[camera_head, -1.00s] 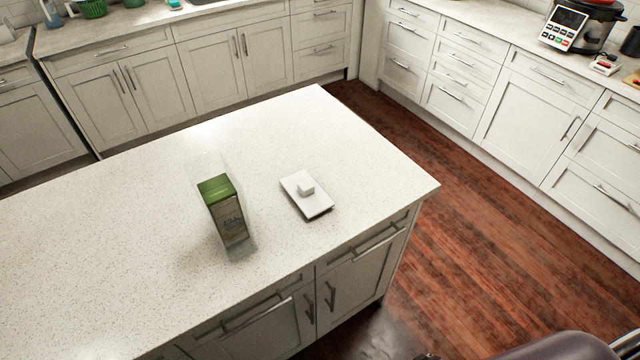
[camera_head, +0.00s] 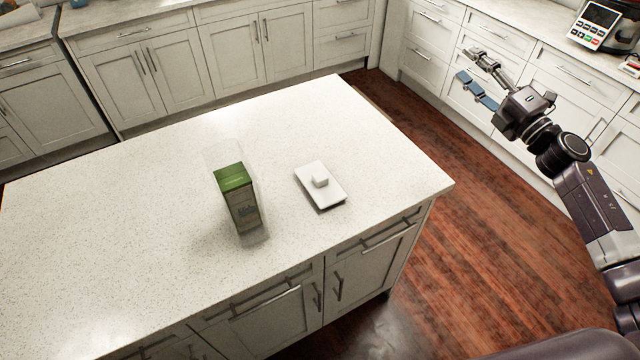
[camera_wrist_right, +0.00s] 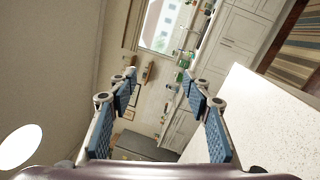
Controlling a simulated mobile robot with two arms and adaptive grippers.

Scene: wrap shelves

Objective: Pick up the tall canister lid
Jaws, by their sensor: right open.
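The lid (camera_head: 333,190) is a white rectangular piece with a small raised block on top. It lies flat on the island countertop (camera_head: 120,230) in the head view. A clear tall canister (camera_head: 257,190) stands to its left, with a green-topped box (camera_head: 235,180) inside it. My right gripper (camera_head: 472,68) is open and empty, raised beyond the island's right side, well apart from the lid. Its spread blue-padded fingers also show in the right wrist view (camera_wrist_right: 160,115). The lid cannot be made out in the wrist view. My left gripper is not in view.
The countertop around the lid and canister is clear. Below the island's front edge are drawers and doors with bar handles (camera_head: 265,303). Wooden floor (camera_head: 480,240) separates the island from the right-hand cabinets. An appliance with a keypad (camera_head: 597,22) stands on the right counter.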

